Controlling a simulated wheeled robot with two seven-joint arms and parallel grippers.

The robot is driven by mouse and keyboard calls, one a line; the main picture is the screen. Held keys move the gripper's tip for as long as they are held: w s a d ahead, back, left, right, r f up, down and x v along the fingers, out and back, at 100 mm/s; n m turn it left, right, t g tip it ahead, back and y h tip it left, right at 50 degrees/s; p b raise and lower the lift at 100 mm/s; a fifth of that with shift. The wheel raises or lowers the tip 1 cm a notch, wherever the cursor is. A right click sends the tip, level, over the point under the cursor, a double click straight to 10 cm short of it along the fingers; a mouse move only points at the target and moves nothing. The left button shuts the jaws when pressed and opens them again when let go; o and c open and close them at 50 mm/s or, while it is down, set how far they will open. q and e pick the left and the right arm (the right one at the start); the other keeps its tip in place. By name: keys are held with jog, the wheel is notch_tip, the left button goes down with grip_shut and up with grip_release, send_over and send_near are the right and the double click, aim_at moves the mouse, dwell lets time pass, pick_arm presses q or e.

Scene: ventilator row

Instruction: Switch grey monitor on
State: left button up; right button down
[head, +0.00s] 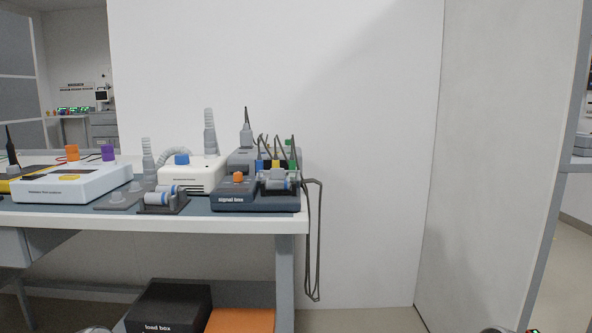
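I cannot make out a grey monitor for certain. A dark grey box (229,197) labelled "signal box" stands at the right end of the bench, with an orange knob (238,177) and several plugs and cables on top. A small dark screen (101,95) with a pale frame shows far away at the back left, too small to read. Neither of my grippers can be made out. Only small rounded grey parts, perhaps of my arms, show at the bottom edge.
The bench (150,219) fills the left, holding a white analyser (45,190), a cream box (185,177) and a yellow device (6,186). A black cable (319,240) hangs off its right end. A black load box (168,304) and an orange box (240,320) sit below. Floor right of the bench looks clear.

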pick_arm(q)
grip_shut()
dwell(1.7)
